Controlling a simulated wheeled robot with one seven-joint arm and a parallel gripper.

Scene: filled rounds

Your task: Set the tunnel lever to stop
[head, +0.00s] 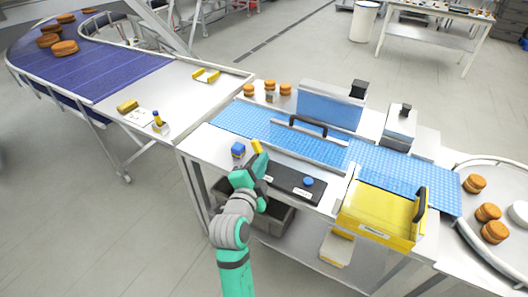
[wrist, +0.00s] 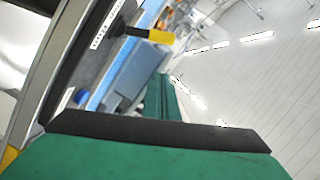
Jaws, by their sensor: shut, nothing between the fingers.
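A lever with a yellow handle (head: 256,146) stands at the left end of a black control panel (head: 293,185) on the front of the belt table. In the wrist view its yellow handle (wrist: 160,37) sits on a black stem, beside a white label too blurred to read surely. My gripper (head: 257,172) is shut and empty, close to the lever on its near side. In the head view it hides the lever's base and part of the panel. In the wrist view my dark fingertip (wrist: 155,130) is apart from the handle. I cannot tell the lever's set position.
A blue button (head: 308,181) is on the panel's right part and a blue block (head: 238,149) stands left of the lever. The blue belt (head: 236,118) runs behind, under a clear cover with a black handle (head: 308,124). A yellow tray (head: 378,216) is at right.

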